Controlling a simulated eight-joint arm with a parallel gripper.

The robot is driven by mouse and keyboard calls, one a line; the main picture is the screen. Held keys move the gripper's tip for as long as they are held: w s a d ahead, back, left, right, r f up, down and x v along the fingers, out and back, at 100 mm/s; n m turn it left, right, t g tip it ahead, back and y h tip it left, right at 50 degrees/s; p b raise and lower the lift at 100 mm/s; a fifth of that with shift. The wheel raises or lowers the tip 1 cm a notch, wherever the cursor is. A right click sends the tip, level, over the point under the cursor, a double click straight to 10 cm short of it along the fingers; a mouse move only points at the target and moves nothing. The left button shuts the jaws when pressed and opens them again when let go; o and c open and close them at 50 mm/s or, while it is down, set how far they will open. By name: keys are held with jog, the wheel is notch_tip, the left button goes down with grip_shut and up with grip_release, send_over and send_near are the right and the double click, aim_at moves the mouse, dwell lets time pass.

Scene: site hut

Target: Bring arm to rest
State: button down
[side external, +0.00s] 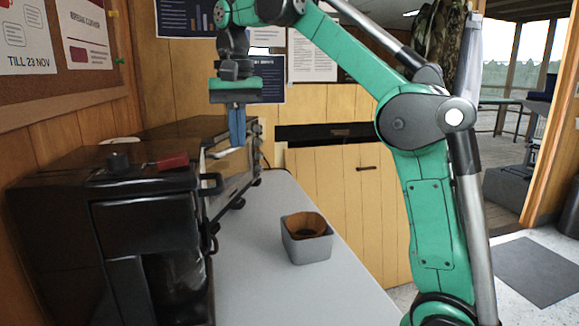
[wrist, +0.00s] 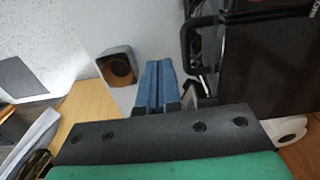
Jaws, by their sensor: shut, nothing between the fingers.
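My green arm stands at the right of the side view and reaches left over the counter. My gripper (side external: 237,140) points down with its blue fingers together and nothing between them. It hangs in the air in front of the oven (side external: 235,160), as seen from this camera; whether it touches the oven's open-looking front is unclear. In the wrist view, the closed blue fingers (wrist: 158,72) show with the grey counter behind them.
A grey square container (side external: 308,250) with a brown round thing inside stands on the grey counter (side external: 260,285); it also shows in the wrist view (wrist: 112,57). A black coffee machine (side external: 125,225) fills the left. The counter's front right is clear.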

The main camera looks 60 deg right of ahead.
jog(key=shift+r, duration=0.2)
jog(key=s+a+f+n+t, duration=0.3)
jog(key=f+n, duration=0.1)
jog(key=f, duration=0.5)
jog(key=s+a+f+n+t, duration=0.3)
jog(key=f+n+t, duration=0.1)
jog(key=f, duration=0.5)
jog(key=shift+s+a+f+n, duration=0.25)
jog(key=shift+a+n, duration=0.1)
jog(key=shift+n, duration=0.15)
